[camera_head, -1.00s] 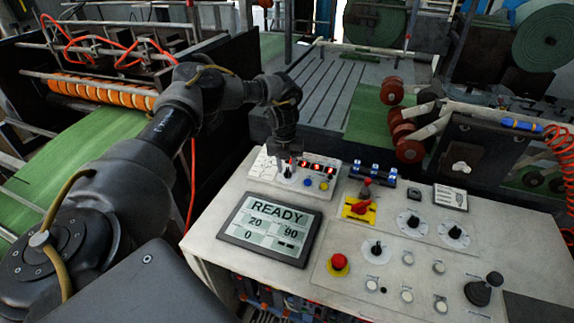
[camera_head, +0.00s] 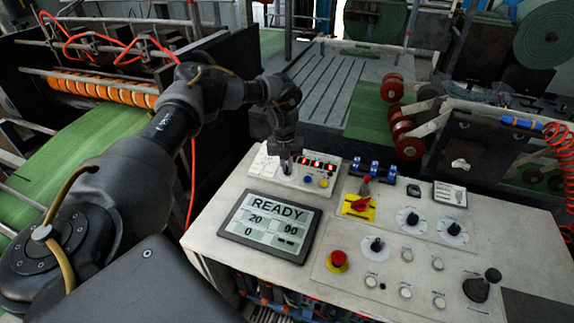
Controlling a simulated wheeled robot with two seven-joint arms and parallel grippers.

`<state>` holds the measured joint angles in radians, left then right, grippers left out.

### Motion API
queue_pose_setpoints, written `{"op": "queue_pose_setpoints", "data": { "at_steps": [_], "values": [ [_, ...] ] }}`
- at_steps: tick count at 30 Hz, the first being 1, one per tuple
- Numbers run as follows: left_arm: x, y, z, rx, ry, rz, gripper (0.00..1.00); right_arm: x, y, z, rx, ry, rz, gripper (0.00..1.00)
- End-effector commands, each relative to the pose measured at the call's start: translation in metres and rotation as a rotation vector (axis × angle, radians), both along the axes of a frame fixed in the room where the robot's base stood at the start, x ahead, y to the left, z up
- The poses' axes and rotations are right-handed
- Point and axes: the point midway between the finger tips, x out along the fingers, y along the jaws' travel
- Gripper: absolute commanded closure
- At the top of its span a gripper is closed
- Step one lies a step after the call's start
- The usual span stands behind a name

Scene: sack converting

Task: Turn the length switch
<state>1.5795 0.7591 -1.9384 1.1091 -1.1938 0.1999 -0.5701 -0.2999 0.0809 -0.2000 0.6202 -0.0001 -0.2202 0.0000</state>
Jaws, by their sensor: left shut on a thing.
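My left gripper (camera_head: 286,168) points down at the small raised panel (camera_head: 262,170) at the back left of the console. It is shut on a small knob there, which I take to be the length switch; the fingers hide most of it. A red digit display (camera_head: 318,165) is just right of the gripper. A blue button (camera_head: 308,179) and a yellow button (camera_head: 323,183) sit below the display. My right gripper is not in view.
A screen (camera_head: 268,226) reads READY with 20, 90 and 0. A red stop button (camera_head: 338,260), a red-and-yellow rotary switch (camera_head: 359,205), several dials and a joystick (camera_head: 481,286) stand on the console. Green sack web (camera_head: 90,160) runs at left.

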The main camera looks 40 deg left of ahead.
Motion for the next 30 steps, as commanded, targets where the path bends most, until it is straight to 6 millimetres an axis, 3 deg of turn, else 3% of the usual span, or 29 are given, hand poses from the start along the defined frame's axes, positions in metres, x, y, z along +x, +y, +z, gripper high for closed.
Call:
{"op": "queue_pose_setpoints", "data": {
  "at_steps": [18, 30],
  "values": [
    [-0.002, 0.002, 0.001, -0.081, -0.027, 0.369, 1.0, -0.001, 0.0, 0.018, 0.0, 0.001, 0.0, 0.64],
    [-0.002, 0.002, 0.0, -0.108, -0.038, 0.494, 1.0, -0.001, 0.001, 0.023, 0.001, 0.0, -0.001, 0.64]
  ]
}}
